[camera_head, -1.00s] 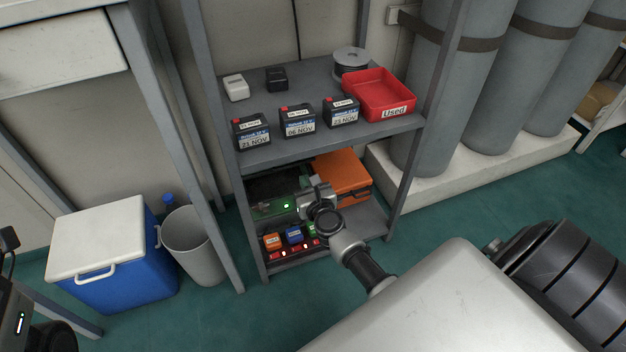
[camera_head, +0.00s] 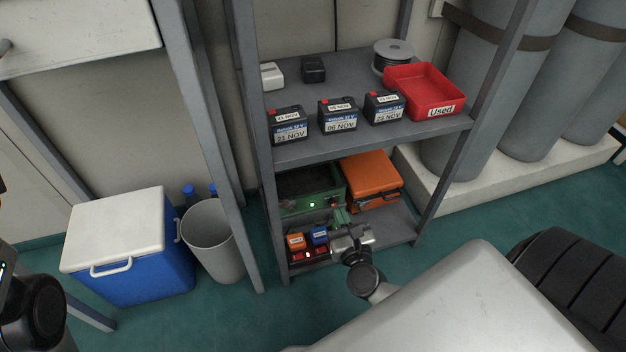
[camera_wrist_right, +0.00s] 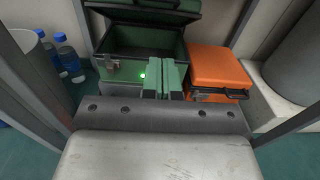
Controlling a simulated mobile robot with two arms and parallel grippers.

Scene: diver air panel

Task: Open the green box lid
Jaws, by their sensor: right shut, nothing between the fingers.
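The green box (camera_head: 292,207) stands on the lower shelf, with a lit green lamp on its front. Its dark inside shows from above. In the wrist view the box (camera_wrist_right: 122,71) stands open, its lid (camera_wrist_right: 150,14) tilted up at the back. My right gripper (camera_head: 340,215) is at the front right of the box; its greenish fingers are together and empty. In the wrist view the fingers (camera_wrist_right: 164,66) overlap the box's front right part; whether they touch it I cannot tell. Only part of my left arm shows at the left edge; its fingers are out of view.
An orange case (camera_head: 368,175) stands close right of the box. Small orange and blue blocks on a red charger (camera_head: 309,254) sit in front. The upper shelf (camera_head: 352,145) with batteries and a red tray (camera_head: 424,92) is overhead. Shelf posts stand at both sides.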

